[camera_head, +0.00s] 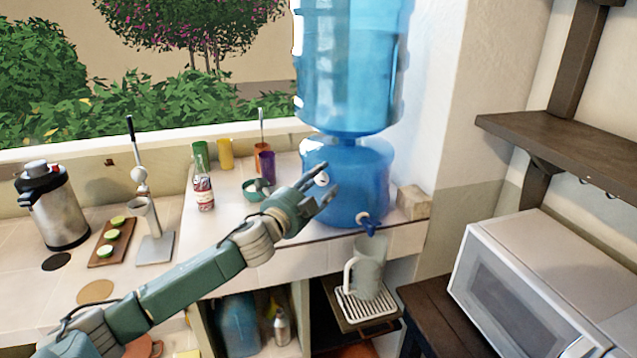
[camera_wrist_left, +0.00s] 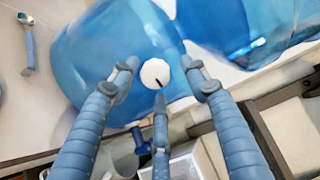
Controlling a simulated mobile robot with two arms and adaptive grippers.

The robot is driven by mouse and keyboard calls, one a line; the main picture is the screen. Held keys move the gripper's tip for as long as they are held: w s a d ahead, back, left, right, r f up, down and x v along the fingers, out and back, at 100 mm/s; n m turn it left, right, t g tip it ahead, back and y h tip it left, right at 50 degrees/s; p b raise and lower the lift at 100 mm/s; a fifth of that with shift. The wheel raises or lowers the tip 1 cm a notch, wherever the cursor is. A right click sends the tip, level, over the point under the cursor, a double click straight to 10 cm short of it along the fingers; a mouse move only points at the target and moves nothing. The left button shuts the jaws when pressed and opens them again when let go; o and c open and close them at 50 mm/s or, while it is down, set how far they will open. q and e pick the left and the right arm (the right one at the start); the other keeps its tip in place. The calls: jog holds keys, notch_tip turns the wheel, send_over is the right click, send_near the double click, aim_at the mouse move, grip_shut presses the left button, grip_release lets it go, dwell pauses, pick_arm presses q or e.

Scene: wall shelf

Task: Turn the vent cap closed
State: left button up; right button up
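The vent cap (camera_head: 321,179) is a small white round knob on the side of the blue dispenser base (camera_head: 362,170). In the left wrist view the vent cap (camera_wrist_left: 155,73) shows a short dark mark pointing toward the lower right. My left gripper (camera_head: 327,176) is at the cap. In the left wrist view its fingers (camera_wrist_left: 160,80) are spread, one on each side of the cap and one below it, with gaps between them and the cap. Whether any fingertip touches the dispenser I cannot tell. My right gripper is in neither view.
A large blue bottle (camera_head: 352,65) stands on the base. A blue tap (camera_head: 368,222) sits low on it, above a pale pitcher (camera_head: 367,268) on a drip tray (camera_head: 366,306). A glass bottle (camera_head: 203,178) and cups (camera_head: 225,153) stand left. A microwave (camera_head: 520,290) is right.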

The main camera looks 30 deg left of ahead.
pick_arm(q)
jog(key=shift+f, duration=0.1)
jog(key=shift+s+a+f, duration=0.1)
jog(key=shift+s+a, duration=0.05)
jog(key=shift+s, duration=0.35)
jog(key=s+d, duration=0.1)
jog(key=s, duration=1)
jog(key=shift+d, duration=0.15)
